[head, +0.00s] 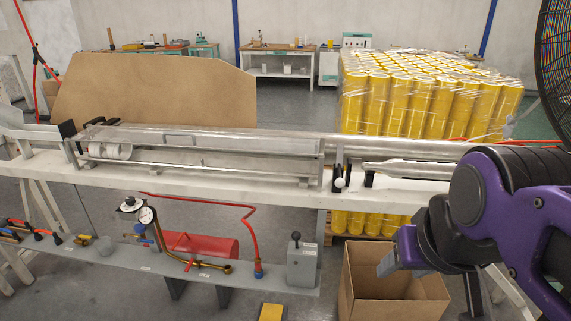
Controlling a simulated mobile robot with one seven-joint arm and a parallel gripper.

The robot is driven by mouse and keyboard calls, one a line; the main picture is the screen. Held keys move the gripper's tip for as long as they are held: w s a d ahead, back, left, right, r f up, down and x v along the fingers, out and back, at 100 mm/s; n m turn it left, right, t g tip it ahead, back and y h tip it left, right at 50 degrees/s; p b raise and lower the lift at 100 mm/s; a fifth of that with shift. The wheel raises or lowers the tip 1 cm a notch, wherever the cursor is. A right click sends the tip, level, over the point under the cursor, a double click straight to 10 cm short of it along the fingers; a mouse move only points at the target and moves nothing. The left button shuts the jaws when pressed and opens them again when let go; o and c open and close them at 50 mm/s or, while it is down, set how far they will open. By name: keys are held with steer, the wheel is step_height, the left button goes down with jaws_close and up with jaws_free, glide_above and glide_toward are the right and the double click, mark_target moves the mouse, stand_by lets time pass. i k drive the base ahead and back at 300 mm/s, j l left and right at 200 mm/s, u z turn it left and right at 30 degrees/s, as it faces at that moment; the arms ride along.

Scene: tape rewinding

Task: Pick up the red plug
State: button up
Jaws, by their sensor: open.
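No clearly separate red plug can be made out. Small red-and-black pieces (41,235) lie at the left end of the lower grey shelf (110,262), far to the left of my gripper. They are too small to tell which, if any, is the red plug.
A long white bench (230,191) carries a metal machine above. The cardboard box (366,290) stands open below. Wrapped yellow rolls (420,103) stand behind.

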mark_target(258, 261)
steer(key=i+j, duration=0.1)
steer(key=j, duration=0.7)
steer(key=i+j+z, duration=0.1)
steer(key=j, duration=0.7)
steer(key=i+j, duration=0.1)
steer(key=j, duration=0.7)
steer(key=i+l, duration=0.1)
steer(key=l, duration=0.25)
steer(key=i+l, duration=0.15)
steer(key=l, duration=0.15)
steer(key=i+l, duration=0.1)
steer(key=l, duration=0.25)
steer(key=i+l, duration=0.15)
steer(key=l, duration=0.15)
steer(key=k+l+u, duration=0.2)
steer(key=l, duration=0.2)
steer(key=k+l+u, duration=0.2)
steer(key=l, duration=0.15)
steer(key=i+j+z, duration=0.2)
steer(key=j+z, duration=0.15)
